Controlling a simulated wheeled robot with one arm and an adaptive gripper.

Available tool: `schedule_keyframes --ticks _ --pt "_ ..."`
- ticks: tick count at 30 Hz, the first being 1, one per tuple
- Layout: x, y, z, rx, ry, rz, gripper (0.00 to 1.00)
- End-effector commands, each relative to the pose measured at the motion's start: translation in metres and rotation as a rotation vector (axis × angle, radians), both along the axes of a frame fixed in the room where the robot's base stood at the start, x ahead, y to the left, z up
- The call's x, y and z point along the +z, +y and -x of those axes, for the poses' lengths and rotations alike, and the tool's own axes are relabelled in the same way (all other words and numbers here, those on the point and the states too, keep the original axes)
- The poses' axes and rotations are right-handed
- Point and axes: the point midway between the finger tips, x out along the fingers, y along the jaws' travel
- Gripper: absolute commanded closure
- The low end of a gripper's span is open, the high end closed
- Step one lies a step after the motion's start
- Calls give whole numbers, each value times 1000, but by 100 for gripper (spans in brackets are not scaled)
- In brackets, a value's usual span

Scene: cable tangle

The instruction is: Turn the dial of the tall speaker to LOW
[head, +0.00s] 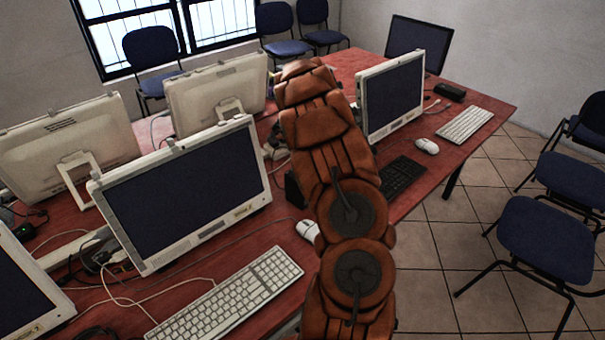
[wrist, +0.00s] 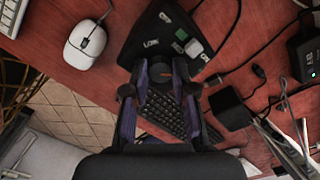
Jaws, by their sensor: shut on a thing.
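The tall speaker (wrist: 140,38) is a black body in the wrist view, with several small pale labels on its face. A dark round knob, the dial (wrist: 160,82), sits at its near end, between my fingers. My gripper (wrist: 161,74) is shut on the dial, one finger on each side. The label print is too small to read surely, and I cannot tell which label the dial points at. A pale square piece (wrist: 193,47) shows on the right of the speaker's face. In the head view my arm hides my gripper and the dial.
A white mouse (wrist: 85,42) lies left of the speaker. A black box (wrist: 230,108) and loose cables lie to the right, with another black box (wrist: 303,55) beyond. A black keyboard (head: 402,177) and monitors (head: 390,95) crowd the red table (head: 490,110).

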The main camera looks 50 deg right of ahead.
Motion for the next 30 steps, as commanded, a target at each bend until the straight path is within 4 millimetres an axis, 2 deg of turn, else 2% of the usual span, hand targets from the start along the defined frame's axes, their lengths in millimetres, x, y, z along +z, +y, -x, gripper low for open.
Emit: schedule_keyframes --ticks 1,10,30 --pt "-4 1 -1 23 -3 0 100" --pt "-2 1 -1 132 0 -3 100" --pt "-1 1 -1 211 0 -1 100"
